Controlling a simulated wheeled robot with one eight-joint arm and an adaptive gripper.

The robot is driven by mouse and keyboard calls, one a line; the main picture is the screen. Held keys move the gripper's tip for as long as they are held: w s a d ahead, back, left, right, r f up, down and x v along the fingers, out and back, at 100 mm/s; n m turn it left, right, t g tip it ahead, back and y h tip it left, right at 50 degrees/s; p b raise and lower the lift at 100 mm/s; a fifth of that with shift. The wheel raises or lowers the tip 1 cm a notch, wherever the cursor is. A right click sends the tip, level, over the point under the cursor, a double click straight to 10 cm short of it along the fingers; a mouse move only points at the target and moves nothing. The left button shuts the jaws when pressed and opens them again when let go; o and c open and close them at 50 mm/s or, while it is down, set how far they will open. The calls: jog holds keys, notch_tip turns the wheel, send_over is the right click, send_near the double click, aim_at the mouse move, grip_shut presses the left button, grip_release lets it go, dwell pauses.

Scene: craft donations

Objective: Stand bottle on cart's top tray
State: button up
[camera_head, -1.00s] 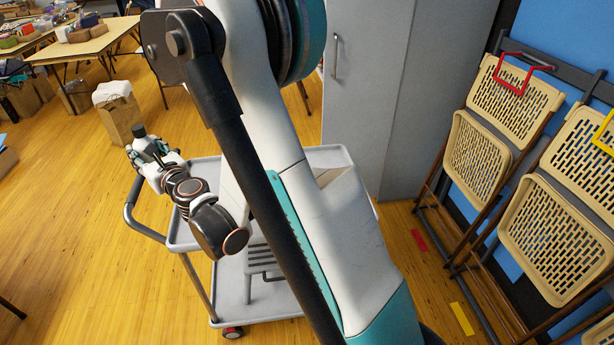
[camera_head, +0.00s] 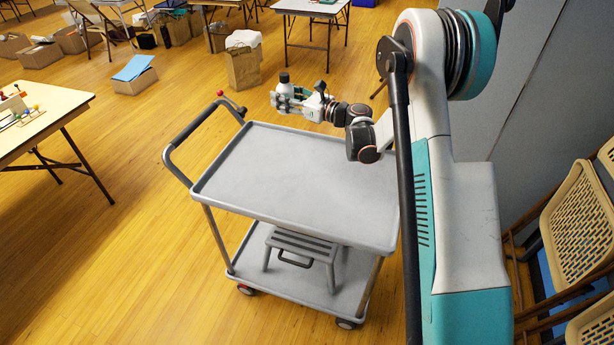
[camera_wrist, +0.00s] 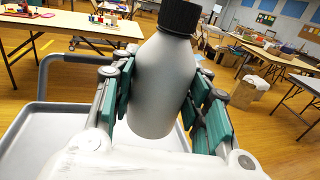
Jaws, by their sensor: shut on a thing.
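The bottle (camera_wrist: 160,85) is grey with a black ribbed cap and fills the middle of the wrist view. My gripper (camera_head: 285,93) is shut on it, with teal finger pads on both sides of its body. In the head view the bottle (camera_head: 284,79) looks small and upright, at the far edge of the cart. The cart's top tray (camera_head: 290,187) is grey, flat, rimmed and empty. The bottle appears held above or just beyond the tray's far rim; its exact height over the tray is unclear.
The cart's push handle (camera_head: 190,133) rises at the left. A grey step stool (camera_head: 300,247) stands on the lower shelf. A table (camera_head: 40,122) with toys is at the left. Folding chairs (camera_head: 580,225) hang at the right. A paper bag (camera_head: 243,66) stands behind on the floor.

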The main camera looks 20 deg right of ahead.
jog(key=shift+d+f+n+g+y, duration=0.35)
jog(key=shift+f+n+g+y, duration=0.05)
jog(key=shift+y, duration=0.1)
notch_tip(320, 180, down, 20)
jog(key=b, duration=0.7)
jog(key=shift+a+r, duration=0.1)
jog(key=shift+r, duration=0.1)
jog(key=o, duration=1.2)
jog(key=p+v, duration=0.2)
jog(key=v, duration=0.5)
jog(key=shift+s+p, duration=0.25)
jog(key=shift+p, duration=0.05)
